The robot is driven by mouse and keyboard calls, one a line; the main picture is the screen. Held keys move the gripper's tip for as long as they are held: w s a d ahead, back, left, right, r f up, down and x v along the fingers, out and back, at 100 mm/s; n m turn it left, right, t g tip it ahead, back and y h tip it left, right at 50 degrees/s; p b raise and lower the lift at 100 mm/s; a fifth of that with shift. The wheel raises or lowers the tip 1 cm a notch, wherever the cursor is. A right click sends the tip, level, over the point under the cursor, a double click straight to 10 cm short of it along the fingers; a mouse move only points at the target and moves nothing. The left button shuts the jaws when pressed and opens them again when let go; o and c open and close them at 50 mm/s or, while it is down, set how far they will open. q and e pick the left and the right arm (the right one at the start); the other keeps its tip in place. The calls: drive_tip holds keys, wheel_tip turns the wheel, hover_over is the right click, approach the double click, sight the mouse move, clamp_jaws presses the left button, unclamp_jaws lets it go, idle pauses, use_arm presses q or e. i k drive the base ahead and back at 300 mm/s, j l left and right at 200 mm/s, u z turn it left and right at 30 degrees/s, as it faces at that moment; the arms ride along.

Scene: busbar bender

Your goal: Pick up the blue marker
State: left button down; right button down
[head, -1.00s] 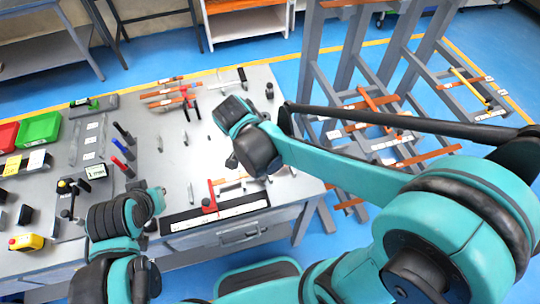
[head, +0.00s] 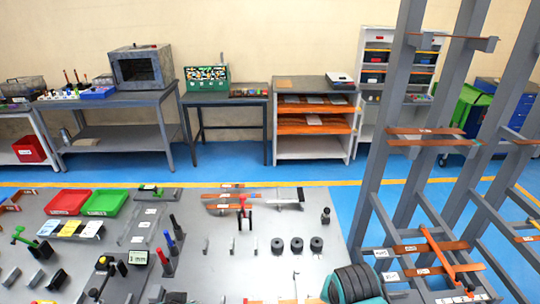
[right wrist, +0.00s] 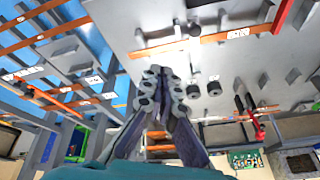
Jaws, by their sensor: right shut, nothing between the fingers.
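The blue marker (head: 168,239) stands upright in a row on the left part of the bench in the head view, between a black marker (head: 175,223) and a red marker (head: 161,257). My right gripper (right wrist: 165,80) shows in the right wrist view with its fingers together and nothing between them. It is over the bench side with the metal parts, and I do not make out the blue marker in that view. In the head view only part of my right arm shows at the bottom edge, right of and apart from the markers. My left gripper is not visible.
Red (head: 68,202) and green (head: 104,202) bins stand left of the markers. Three black cylinders (head: 297,244) and small upright pegs (head: 232,246) are to the right. A tall grey rack (head: 412,110) with copper bars stands beside the bench on the right.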

sight(166, 234)
drive_tip(key=j, duration=0.85)
drive_tip(key=i+j, duration=0.1)
drive_tip(key=j, duration=0.75)
